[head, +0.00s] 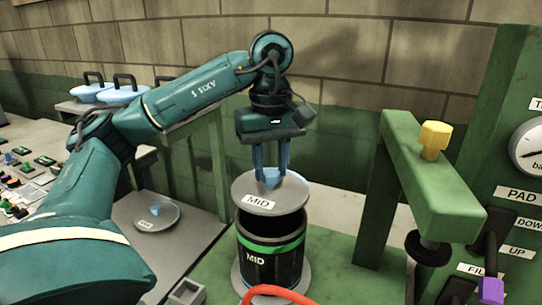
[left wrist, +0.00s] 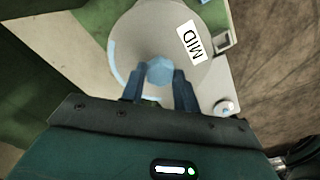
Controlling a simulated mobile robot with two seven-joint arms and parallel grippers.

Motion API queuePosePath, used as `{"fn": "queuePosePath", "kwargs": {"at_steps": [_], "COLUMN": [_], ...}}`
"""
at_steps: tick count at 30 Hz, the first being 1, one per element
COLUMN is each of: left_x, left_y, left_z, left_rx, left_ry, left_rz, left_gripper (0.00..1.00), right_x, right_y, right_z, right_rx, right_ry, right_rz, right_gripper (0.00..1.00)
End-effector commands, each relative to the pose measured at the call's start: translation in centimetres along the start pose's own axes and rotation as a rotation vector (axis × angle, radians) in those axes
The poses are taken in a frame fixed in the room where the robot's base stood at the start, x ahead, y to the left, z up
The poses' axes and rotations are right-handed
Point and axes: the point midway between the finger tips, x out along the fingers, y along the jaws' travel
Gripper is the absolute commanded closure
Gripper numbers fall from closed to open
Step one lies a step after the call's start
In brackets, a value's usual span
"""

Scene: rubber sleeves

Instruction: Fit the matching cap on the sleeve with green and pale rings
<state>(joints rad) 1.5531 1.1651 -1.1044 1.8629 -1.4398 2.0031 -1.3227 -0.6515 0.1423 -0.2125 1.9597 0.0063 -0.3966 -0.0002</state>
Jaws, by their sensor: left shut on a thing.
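The black sleeve (head: 270,262) stands upright on a pale round base, with a green band near its top and a MID label; a pale ring is hard to make out. My left gripper (head: 270,170) is shut on the blue knob of a grey round cap (head: 290,195) labelled MID. The cap is held above the sleeve's open mouth, with a dark gap showing between them. In the left wrist view the cap (left wrist: 140,35) fills the space beyond the fingers (left wrist: 159,88) and hides the sleeve. My right gripper is not in view.
Another grey cap (head: 172,222) with a blue knob lies on the grey surface at left. A green press frame (head: 425,165) with a yellow knob and black pad stands right of the sleeve. A red-orange curved piece (head: 275,291) shows at the front edge. Blue handled items (head: 125,90) sit behind left.

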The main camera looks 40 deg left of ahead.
Motion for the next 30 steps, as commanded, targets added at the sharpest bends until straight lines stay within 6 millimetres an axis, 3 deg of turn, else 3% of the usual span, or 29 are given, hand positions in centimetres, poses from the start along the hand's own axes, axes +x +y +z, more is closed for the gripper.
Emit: {"fn": "queuePosePath", "kwargs": {"at_steps": [18, 30], "left_x": [3.9, 5.1], "left_y": [0.0, 0.1], "left_z": [0.0, 0.0], "left_rx": [0.001, 0.002], "left_ry": [0.0, 0.0], "left_rz": [0.002, 0.002], "left_gripper": [1.0, 1.0], "right_x": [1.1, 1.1], "right_y": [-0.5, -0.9], "right_z": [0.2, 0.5], "right_rx": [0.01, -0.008], "right_ry": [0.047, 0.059], "right_rz": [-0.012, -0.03], "right_gripper": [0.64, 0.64]}}
